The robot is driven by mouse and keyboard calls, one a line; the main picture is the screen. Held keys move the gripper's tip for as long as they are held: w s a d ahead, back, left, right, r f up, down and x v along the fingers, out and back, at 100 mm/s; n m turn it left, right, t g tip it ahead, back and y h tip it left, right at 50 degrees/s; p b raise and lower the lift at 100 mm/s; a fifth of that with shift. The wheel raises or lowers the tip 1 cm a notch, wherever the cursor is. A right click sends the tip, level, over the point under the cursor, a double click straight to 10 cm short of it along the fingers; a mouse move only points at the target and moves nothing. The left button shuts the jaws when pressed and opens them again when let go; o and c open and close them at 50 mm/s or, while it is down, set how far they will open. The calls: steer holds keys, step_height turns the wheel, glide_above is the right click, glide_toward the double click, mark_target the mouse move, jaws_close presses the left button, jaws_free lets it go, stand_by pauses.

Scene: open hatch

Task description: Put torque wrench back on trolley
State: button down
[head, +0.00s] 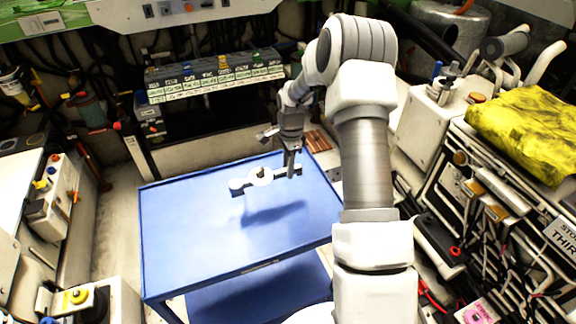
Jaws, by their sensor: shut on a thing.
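The blue trolley (180,230) stands in the middle of the head view, with a flat, mostly bare top. My gripper (291,170) is over the far right part of its top, pointing down, and is shut on the torque wrench (262,177). The exact gap cannot be told. My arm hides the trolley's right side.
A small brown slatted item (317,141) is at the trolley's far right corner. A labelled control panel (215,82) stands behind. Equipment with a yellow cloth (525,130) crowds the right, and a white box with knobs (50,195) the left. The trolley's left and front top is clear.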

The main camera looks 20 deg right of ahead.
steer(key=shift+f+b, duration=2.55)
steer(key=shift+f, duration=1.4)
steer(key=c, duration=0.6)
jaws_free()
step_height(320, 180, up, 17)
steer(key=s+a+r+n+t, duration=0.1)
steer(key=s+a+r+n, duration=0.25)
steer(key=s+r, duration=0.4)
steer(key=s+a+r+n+t, duration=0.1)
steer(key=s+a+r+n, duration=0.1)
steer(key=s+n, duration=0.2)
steer(key=s+a+r+n+t, duration=0.2)
steer(key=s+n, duration=0.3)
steer(key=s, duration=0.6)
steer(key=s+a+r+n+t, duration=0.1)
steer(key=s+a+r+n, duration=0.2)
steer(key=s+n, duration=0.2)
steer(key=s, duration=0.2)
steer(key=shift+s+a+r+t+h+p, duration=0.3)
steer(key=shift+s+a+r, duration=0.05)
steer(key=shift+s, duration=0.05)
